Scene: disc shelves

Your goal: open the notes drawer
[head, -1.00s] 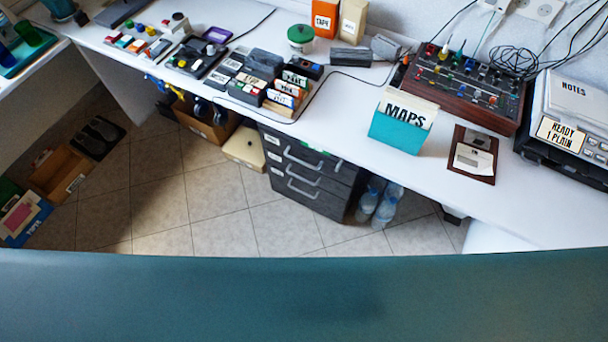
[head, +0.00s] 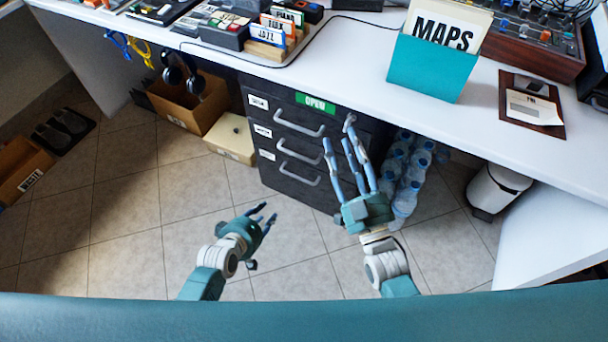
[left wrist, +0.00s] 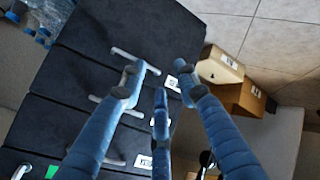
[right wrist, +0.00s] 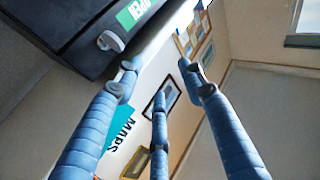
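A green OPEN sign (head: 315,103) is at the top. My right gripper (head: 340,138) is open and empty, its fingers raised in front of the cabinet's right side; contact is unclear. My left gripper (head: 267,214) is open and empty, low in front of the cabinet. The left wrist view shows handles (left wrist: 135,62) beyond its spread fingers.
The white desk (head: 370,65) overhangs the cabinet and carries a teal MAPS box (head: 433,68). Bottles (head: 408,175) stand right of the cabinet, with a white bin (head: 497,188) further right. A cardboard box (head: 205,105) and cream box (head: 232,138) stand left. Floor in front is clear.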

